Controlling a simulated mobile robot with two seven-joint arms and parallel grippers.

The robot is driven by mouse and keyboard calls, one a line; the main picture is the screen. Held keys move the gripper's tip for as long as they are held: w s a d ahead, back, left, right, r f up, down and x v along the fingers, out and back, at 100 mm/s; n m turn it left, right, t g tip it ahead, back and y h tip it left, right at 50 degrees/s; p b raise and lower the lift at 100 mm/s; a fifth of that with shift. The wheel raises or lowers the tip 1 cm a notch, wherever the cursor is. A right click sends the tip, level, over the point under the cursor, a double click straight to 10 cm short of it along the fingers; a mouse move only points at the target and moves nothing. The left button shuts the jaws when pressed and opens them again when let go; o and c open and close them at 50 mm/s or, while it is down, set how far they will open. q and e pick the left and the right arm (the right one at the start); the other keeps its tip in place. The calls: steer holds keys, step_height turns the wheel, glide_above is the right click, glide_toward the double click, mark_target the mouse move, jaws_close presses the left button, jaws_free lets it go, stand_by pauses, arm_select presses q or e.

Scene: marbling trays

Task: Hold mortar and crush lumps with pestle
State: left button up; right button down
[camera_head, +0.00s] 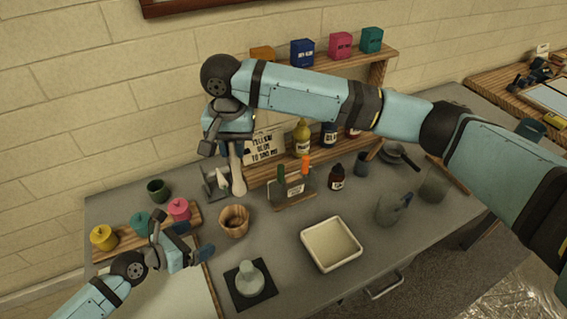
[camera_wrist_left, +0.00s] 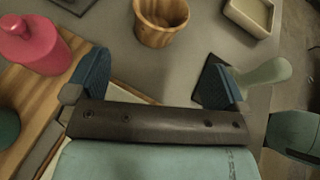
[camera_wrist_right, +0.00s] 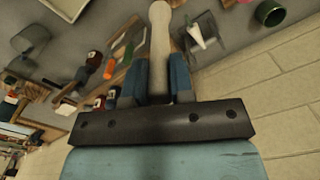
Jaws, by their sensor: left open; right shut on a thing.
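The wooden mortar (camera_head: 234,221) stands upright on the grey table; its inside looks dark and I cannot make out lumps. It also shows in the left wrist view (camera_wrist_left: 160,28), ahead of my left gripper. My left gripper (camera_head: 182,239) is open and empty, low to the left of the mortar and apart from it. My right gripper (camera_head: 235,147) is shut on the pale pestle (camera_head: 238,179), which hangs nearly upright above and behind the mortar, clear of it. The pestle also shows in the right wrist view (camera_wrist_right: 159,35).
A wooden board with yellow (camera_head: 103,238), teal and pink (camera_head: 179,209) jars lies left. A glass muller (camera_head: 250,280) stands on a dark mat at front. A cream tray (camera_head: 331,244) is to the right. A tool rack (camera_head: 292,192) and shelf bottles stand behind.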

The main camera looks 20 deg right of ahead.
mark_target(223, 225)
arm_select(q)
steer(key=shift+w+d+f, duration=0.1)
steer(key=shift+d, duration=0.1)
steer(key=x, duration=1.1)
steer(key=shift+w+d+f, duration=0.15)
steer(key=shift+d, duration=0.1)
arm_select(e)
steer(key=a, duration=0.1)
steer(key=a+r, duration=0.1)
steer(key=a, duration=0.1)
steer(key=shift+w+r, duration=0.3)
arm_select(q)
steer(key=c, duration=0.9)
arm_select(e)
step_height(223, 225, down, 16)
stand_by(0.9)
